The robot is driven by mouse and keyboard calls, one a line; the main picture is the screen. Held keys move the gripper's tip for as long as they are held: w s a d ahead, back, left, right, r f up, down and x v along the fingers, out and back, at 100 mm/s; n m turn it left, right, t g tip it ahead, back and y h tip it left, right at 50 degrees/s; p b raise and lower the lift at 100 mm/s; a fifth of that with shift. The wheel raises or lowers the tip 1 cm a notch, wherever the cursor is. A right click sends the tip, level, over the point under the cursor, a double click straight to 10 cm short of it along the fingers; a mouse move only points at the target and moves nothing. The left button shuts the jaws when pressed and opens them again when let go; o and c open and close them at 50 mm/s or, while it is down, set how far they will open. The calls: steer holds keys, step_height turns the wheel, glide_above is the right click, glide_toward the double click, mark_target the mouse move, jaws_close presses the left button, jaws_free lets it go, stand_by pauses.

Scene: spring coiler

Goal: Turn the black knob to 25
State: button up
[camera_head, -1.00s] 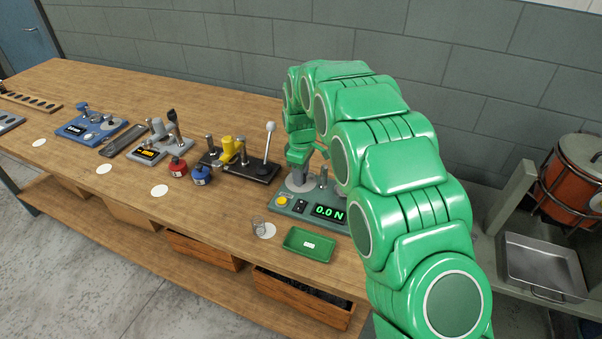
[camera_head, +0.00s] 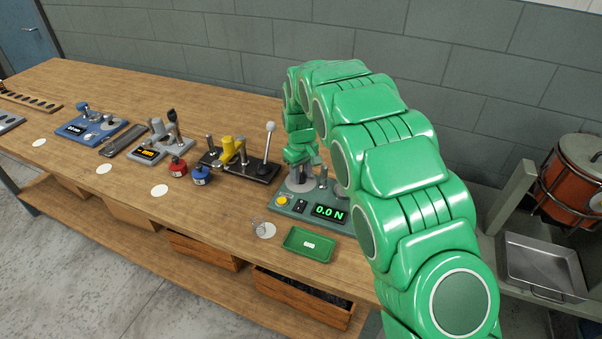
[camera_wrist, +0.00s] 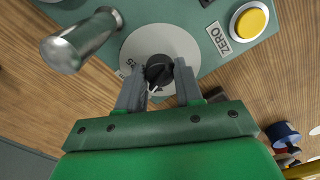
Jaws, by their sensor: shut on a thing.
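The black knob (camera_wrist: 158,70) sits in the middle of a round silver dial plate (camera_wrist: 138,47) on the green-grey force tester (camera_head: 302,212). A short white pointer mark on the knob points down and slightly left in the wrist view. My gripper (camera_wrist: 159,80) is shut on the knob, one grey finger on each side. In the head view my gripper (camera_head: 299,168) is over the tester's left back part, and the arm hides the knob. The tester's display (camera_head: 329,212) reads 0.0 N.
A metal post (camera_wrist: 80,42) stands close left of the dial, and a yellow ZERO button (camera_wrist: 250,21) is at upper right. A green tray (camera_head: 309,244) and a spring on a white disc (camera_head: 265,229) lie in front. A lever device (camera_head: 240,165) stands to the left.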

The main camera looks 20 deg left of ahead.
mark_target(301, 173)
steer(key=m, duration=0.5)
steer(key=shift+m, duration=0.3)
steer(key=m, duration=0.5)
steer(key=shift+r+m, duration=0.1)
steer(key=shift+m, duration=0.2)
steer(key=o, duration=1)
steer(key=shift+o, duration=0.2)
step_height(301, 173, up, 8)
steer(key=shift+f, duration=0.15)
